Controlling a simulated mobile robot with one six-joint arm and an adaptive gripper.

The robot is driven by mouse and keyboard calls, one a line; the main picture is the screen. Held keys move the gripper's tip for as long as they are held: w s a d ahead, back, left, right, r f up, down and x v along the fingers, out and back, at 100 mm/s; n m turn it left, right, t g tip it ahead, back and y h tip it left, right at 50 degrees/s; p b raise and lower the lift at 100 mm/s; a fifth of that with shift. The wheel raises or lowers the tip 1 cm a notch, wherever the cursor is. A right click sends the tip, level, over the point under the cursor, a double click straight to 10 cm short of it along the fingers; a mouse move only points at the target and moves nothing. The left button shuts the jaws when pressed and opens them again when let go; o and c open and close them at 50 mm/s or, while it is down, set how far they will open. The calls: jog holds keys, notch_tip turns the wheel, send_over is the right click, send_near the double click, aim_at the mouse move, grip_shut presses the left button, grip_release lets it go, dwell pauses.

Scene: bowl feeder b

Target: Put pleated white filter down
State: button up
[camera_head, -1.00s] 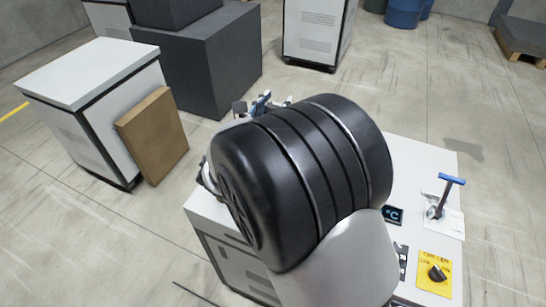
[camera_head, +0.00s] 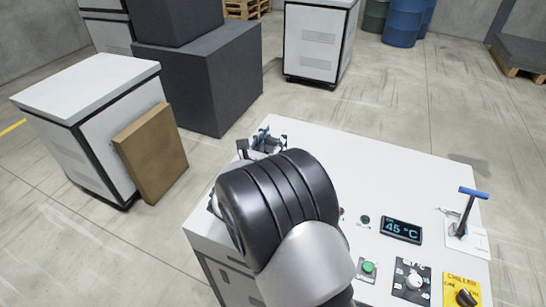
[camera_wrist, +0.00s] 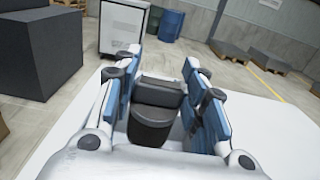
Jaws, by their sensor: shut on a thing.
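My gripper (camera_head: 266,143) shows past my arm at the far left edge of the white tabletop (camera_head: 390,165) in the head view. In the wrist view its blue-padded fingers (camera_wrist: 158,75) stand apart on both sides of a dark grey rounded part (camera_wrist: 152,125). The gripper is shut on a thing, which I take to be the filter. No white pleats show in either view, so I cannot make out its shape. My arm hides the left part of the tabletop, and whether the held thing touches anything cannot be told.
On the tabletop's right are a temperature display (camera_head: 401,230), a green button (camera_head: 368,267), a knob panel (camera_head: 410,281), a yellow switch plate (camera_head: 462,291) and a blue-handled lever (camera_head: 468,212). The far middle looks clear. A white cabinet (camera_head: 90,80) and a brown board (camera_head: 152,155) stand left.

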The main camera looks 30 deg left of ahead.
jog(key=shift+f+b, duration=0.65)
jog(key=shift+f, duration=1.9)
jog(key=shift+f+b, duration=0.65)
jog(key=o, duration=1.2)
jog(key=shift+o, duration=0.2)
jog(key=shift+r, duration=0.1)
jog(key=shift+r+p, duration=0.25)
jog(key=shift+p, duration=0.15)
jog(key=s+d+p, duration=0.1)
jog(key=s+p, duration=0.2)
jog(key=s, duration=0.9)
jog(key=shift+d+r, duration=0.15)
jog(key=shift+r, duration=0.15)
